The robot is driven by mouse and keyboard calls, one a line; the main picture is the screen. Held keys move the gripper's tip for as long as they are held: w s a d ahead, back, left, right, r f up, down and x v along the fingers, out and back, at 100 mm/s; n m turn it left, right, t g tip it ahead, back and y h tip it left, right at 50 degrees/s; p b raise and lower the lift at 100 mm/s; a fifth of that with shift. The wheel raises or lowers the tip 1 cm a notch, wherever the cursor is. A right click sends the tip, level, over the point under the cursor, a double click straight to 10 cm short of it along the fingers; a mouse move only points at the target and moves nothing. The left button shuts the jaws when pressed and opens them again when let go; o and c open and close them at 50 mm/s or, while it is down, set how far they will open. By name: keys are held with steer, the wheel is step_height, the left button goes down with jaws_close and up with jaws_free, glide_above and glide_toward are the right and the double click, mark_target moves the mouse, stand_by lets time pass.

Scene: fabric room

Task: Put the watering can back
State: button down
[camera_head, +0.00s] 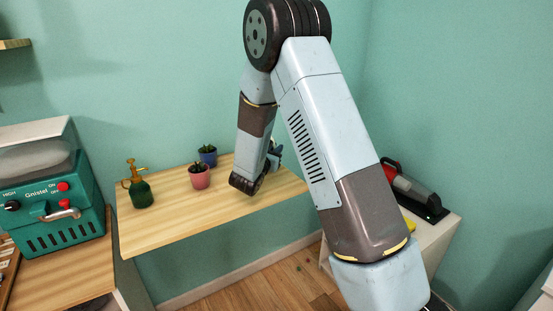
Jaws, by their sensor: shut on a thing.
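My gripper (272,158) is over the right part of the wooden wall shelf (235,202), mostly hidden behind my own arm. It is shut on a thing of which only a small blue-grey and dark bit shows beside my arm. I cannot tell for sure whether that is the watering can. No watering can shows clearly elsewhere. A dark green bottle with a brass spray top (140,188) stands upright on the left end of the shelf, well apart from my gripper.
On the shelf stand a small plant in a pink pot (200,178) and one in a blue pot (208,158). A teal machine (55,200) stands on a wooden counter at left. A handheld vacuum (415,195) lies on a white cabinet (440,235) at right. The shelf's front middle is clear.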

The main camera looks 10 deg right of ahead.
steer(key=f, duration=0.3)
steer(key=shift+w+d+f, duration=0.1)
steer(key=shift+w+f, duration=0.2)
steer(key=c, duration=1.1)
jaws_free()
steer(key=shift+s, duration=0.1)
